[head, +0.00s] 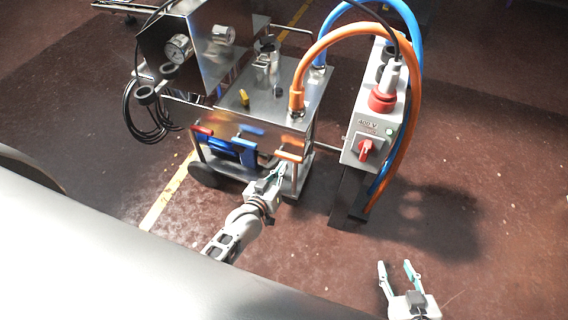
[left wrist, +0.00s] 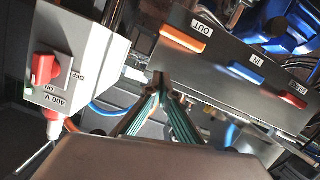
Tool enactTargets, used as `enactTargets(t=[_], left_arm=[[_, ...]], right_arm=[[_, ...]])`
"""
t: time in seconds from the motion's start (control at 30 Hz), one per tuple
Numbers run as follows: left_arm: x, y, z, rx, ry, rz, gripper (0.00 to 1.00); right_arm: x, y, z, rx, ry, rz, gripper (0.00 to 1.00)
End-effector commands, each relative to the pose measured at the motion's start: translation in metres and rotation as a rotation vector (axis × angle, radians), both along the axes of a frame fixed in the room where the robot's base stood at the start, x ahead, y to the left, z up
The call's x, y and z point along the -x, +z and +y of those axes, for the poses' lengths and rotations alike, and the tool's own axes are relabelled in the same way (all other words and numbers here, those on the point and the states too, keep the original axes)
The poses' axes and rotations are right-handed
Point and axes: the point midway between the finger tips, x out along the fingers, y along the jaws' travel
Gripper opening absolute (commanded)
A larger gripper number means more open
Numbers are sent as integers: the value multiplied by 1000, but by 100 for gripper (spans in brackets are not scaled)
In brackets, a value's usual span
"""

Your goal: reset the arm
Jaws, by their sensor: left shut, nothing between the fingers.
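My left gripper (head: 272,178) is at the front of a steel machine on wheels, just below its orange handle (head: 289,156). In the left wrist view its fingers (left wrist: 163,88) come together at the tips with nothing between them. The orange handle, labelled OUT, shows there (left wrist: 183,38) above the fingertips, apart from them. My right gripper (head: 396,268) is at the bottom right of the head view, over the floor, with its fingers apart and empty.
The machine's front also has a blue handle (left wrist: 247,72) labelled IN and a red handle (left wrist: 293,100). A grey 400 V switch box (head: 372,135) with a red knob stands right of the machine. Orange (head: 413,110) and blue hoses arch above. Floor around my right gripper is clear.

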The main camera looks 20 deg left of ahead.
Motion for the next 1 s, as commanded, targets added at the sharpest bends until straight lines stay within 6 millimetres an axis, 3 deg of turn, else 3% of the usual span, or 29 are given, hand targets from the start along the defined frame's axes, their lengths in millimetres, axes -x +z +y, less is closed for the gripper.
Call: enactTargets(t=[0.6, 0.67, 0.77, 1.0], left_arm=[[7, -2, 2, -15, -8, 10, 0], [20, -5, 4, -40, -23, 27, 0], [56, -10, 9, -110, -67, 75, 0], [161, -3, 10, -298, -212, 213, 0]], right_arm=[[0, 0, 0, 0, 0, 0, 40], [0, 0, 0, 0, 0, 0, 40], [0, 0, 0, 0, -1, 0, 40], [1, -1, -1, 1, 0, 3, 40]])
